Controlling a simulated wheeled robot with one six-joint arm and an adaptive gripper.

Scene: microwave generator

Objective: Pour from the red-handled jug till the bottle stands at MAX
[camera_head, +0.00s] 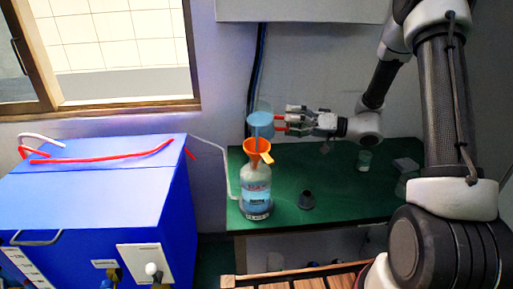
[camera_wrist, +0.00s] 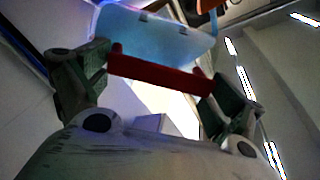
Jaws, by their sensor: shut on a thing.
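The jug (camera_head: 261,121) holds blue liquid and is held up above the orange funnel (camera_head: 257,148). My gripper (camera_head: 287,122) is shut on its red handle, which also shows between my fingers in the wrist view (camera_wrist: 158,73). The jug looks tilted, with blue at its lower part over the funnel; I cannot tell for certain whether liquid is flowing. The funnel sits in the neck of the clear bottle (camera_head: 256,192), which stands upright on the green table. The MAX mark is too small to read.
The green table (camera_head: 340,205) carries a dark cap-like piece (camera_head: 306,200) right of the bottle and a small glass (camera_head: 364,161) farther back. A blue machine (camera_head: 110,205) with red and white hoses stands at the left. Some green surface between these is clear.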

